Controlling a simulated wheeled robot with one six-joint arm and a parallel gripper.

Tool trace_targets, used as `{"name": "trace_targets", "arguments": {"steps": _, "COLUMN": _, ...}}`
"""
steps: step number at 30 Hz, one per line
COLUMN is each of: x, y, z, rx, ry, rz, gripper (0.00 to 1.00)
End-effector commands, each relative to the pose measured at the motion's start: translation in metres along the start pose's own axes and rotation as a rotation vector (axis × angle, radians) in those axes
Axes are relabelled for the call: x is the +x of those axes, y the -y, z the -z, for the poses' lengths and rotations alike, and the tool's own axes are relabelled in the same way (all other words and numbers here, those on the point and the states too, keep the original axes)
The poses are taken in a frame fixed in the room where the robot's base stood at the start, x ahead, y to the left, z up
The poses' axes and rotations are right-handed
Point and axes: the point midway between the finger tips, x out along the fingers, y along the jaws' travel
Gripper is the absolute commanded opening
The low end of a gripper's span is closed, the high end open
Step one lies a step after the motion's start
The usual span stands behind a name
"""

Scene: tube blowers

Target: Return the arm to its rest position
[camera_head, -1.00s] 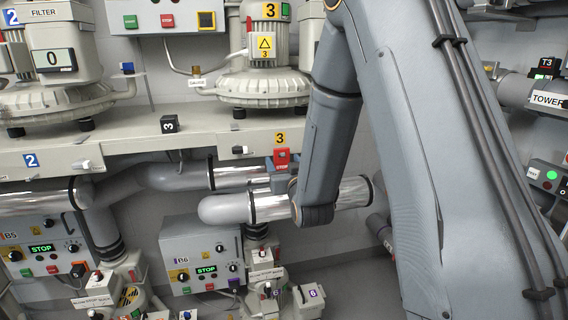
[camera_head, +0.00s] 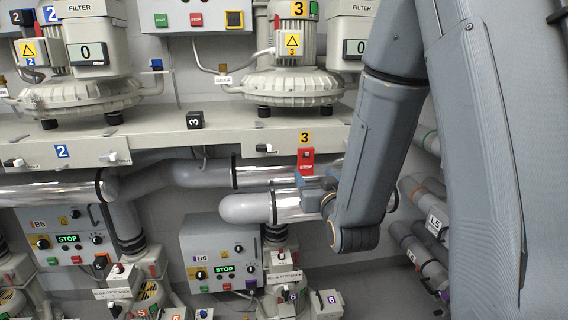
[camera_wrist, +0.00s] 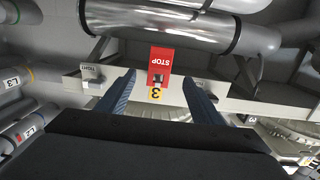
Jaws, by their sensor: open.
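My gripper (camera_wrist: 159,77) is open and empty in the wrist view, its two blue fingers apart. Between and beyond the fingers is a red STOP plate (camera_wrist: 161,58) with a small dark switch and a yellow 3 label, upside down in that view. I see no contact between the fingers and the plate. In the head view, my arm comes down from the upper right and its wrist bends toward the red STOP plate (camera_head: 306,158) under the shelf edge. The gripper there is partly hidden by the wrist, just below the plate.
Silver pipes (camera_head: 262,207) run beside and below my gripper. Blower 3 (camera_head: 294,85) stands on the shelf (camera_head: 230,122) above. Control box B6 (camera_head: 222,258) is lower left. Pipes with an L5 label (camera_head: 436,222) lie right of my wrist. Some open floor shows at the lower right.

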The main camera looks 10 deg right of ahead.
Motion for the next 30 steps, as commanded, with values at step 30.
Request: {"name": "trace_targets", "arguments": {"steps": 30, "x": -0.240, "y": 0.001, "z": -0.145, "rx": -0.004, "ry": 1.415, "rz": 0.004, "gripper": 0.60}}
